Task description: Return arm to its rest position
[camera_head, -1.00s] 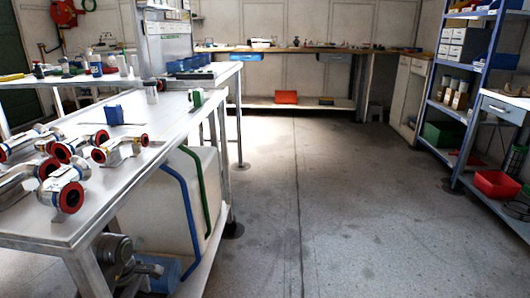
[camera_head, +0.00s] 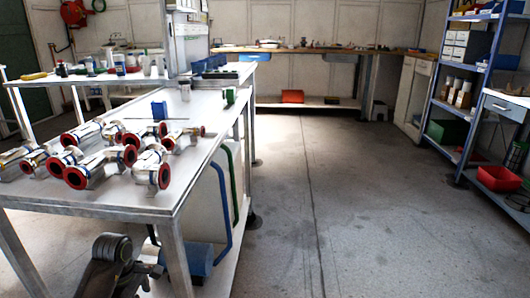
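Neither of my grippers shows clearly in the head view. A dark grey jointed part (camera_head: 113,262) shows at the lower left, in front of the table's leg; it may be a link of my own arm. No fingertips can be made out. The metal table (camera_head: 110,205) stands on the left. Several shiny pipe fittings with red-rimmed ends (camera_head: 88,170) lie on its near part. A small blue block (camera_head: 159,110) and a green-and-white item (camera_head: 230,96) are farther back on it.
Open grey floor (camera_head: 330,215) spreads through the middle and right.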

